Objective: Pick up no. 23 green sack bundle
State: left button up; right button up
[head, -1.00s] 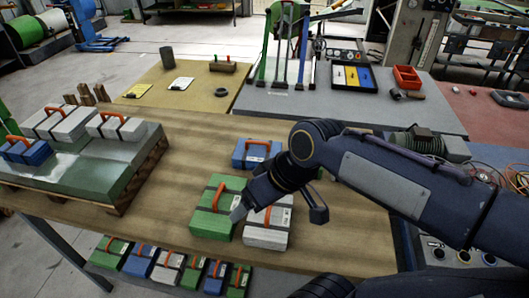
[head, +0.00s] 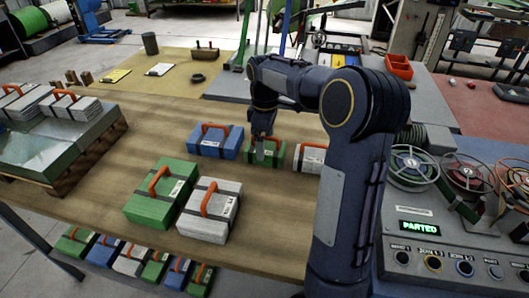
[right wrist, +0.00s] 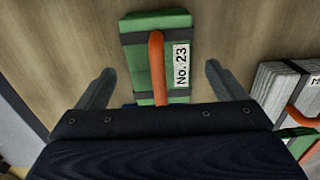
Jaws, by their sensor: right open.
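The no. 23 green sack bundle (right wrist: 137,62) has an orange handle, dark straps and a white label reading "No. 23" in the right wrist view. In the head view this green bundle (head: 279,158) lies on the wooden table in the back row, partly hidden by my gripper. My right gripper (head: 263,147) is over it, pointing down. In the right wrist view the fingers of my right gripper (right wrist: 160,70) are apart, one on each side of the bundle, with nothing held. My left gripper is not in view.
A blue bundle (head: 216,141) lies left of the green one, and a white bundle (head: 309,158) lies close on its right. A larger green bundle (head: 155,205) and a white bundle (head: 208,212) lie nearer. A loaded pallet (head: 70,150) stands at left.

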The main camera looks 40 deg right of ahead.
aim_at(266, 146)
notch_tip(266, 146, down, 4)
jog(key=shift+r, duration=0.15)
jog(key=c, duration=1.1)
jog(key=shift+r, duration=0.1)
